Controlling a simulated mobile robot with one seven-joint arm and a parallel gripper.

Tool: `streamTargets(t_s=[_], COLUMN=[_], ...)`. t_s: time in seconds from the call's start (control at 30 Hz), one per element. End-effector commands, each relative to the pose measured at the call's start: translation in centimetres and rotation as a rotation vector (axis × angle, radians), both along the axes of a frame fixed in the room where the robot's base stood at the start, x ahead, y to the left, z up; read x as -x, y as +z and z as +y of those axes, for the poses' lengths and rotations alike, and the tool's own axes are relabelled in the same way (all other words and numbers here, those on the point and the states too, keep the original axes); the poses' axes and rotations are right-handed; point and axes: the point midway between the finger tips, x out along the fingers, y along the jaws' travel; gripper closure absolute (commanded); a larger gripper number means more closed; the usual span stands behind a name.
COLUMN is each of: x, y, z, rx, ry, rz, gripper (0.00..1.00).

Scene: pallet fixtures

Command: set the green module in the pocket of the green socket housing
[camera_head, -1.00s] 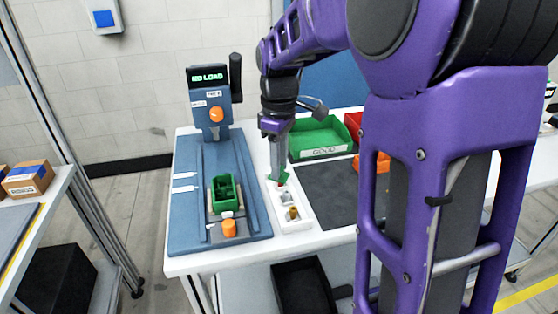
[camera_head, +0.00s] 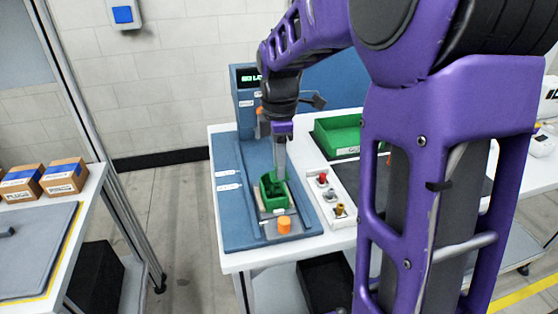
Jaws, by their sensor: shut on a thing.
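The green socket housing (camera_head: 274,198) stands on the blue fixture plate, its open pocket facing up. My gripper (camera_head: 280,160) points down just above the back of the housing. It is shut on the green module (camera_head: 281,172), a small green piece between the fingertips. The module's lower end overlaps the housing in this view. I cannot tell whether it is in the pocket or only above it.
The blue fixture (camera_head: 232,205) has an orange knob (camera_head: 284,224) in front of the housing and an upright display panel behind. A white tray (camera_head: 327,203) with red, grey and brass parts lies to the right. A green bin (camera_head: 336,135) stands behind it.

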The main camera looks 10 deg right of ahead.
Motion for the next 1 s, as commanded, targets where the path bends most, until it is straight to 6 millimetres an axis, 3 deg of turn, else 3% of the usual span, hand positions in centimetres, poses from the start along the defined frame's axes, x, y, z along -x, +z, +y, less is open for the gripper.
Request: streamTargets(t_s=[0.37,1.0], x=[0.0,0.0], y=[-0.5,-5.8], z=[0.0,0.0], rx=[0.000,0.000], ry=[0.055,0.054], rz=[0.000,0.001], gripper=[1.00,1.00])
